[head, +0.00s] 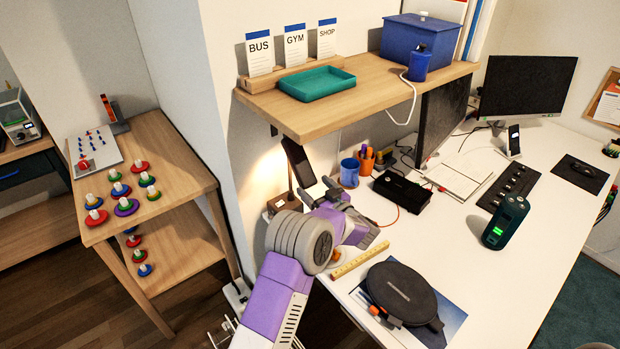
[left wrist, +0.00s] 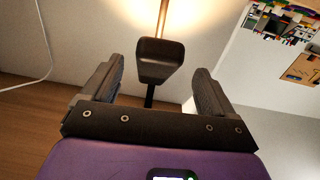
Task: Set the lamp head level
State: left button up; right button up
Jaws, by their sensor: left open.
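The lamp head (head: 299,162) is a dark, flat block under the wooden shelf. It is tilted, sloping down to the right in the head view, and light glows on the wall beside it. In the left wrist view the black lamp head (left wrist: 160,61) shows between my two fingers, with clear gaps on both sides and a thin stem beyond. My left gripper (head: 327,190) is open, just below and to the right of the lamp head. I cannot tell whether a finger touches it. The lamp's lower part is partly hidden by my arm. My right gripper is not in view.
The shelf (head: 375,92) hangs just above, bearing a teal tray (head: 317,83) and a blue box. A white cable (head: 411,105) hangs from it. On the desk nearby stand a blue mug (head: 349,173), a black box (head: 402,190) and a round black case (head: 400,290).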

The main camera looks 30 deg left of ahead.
aim_at(311, 183)
pick_arm(q)
jog(key=x, duration=0.4)
jog(key=shift+f, duration=0.25)
jog(key=shift+w+a+r, duration=0.1)
jog(key=shift+w+a, duration=0.15)
jog(key=shift+a, duration=0.15)
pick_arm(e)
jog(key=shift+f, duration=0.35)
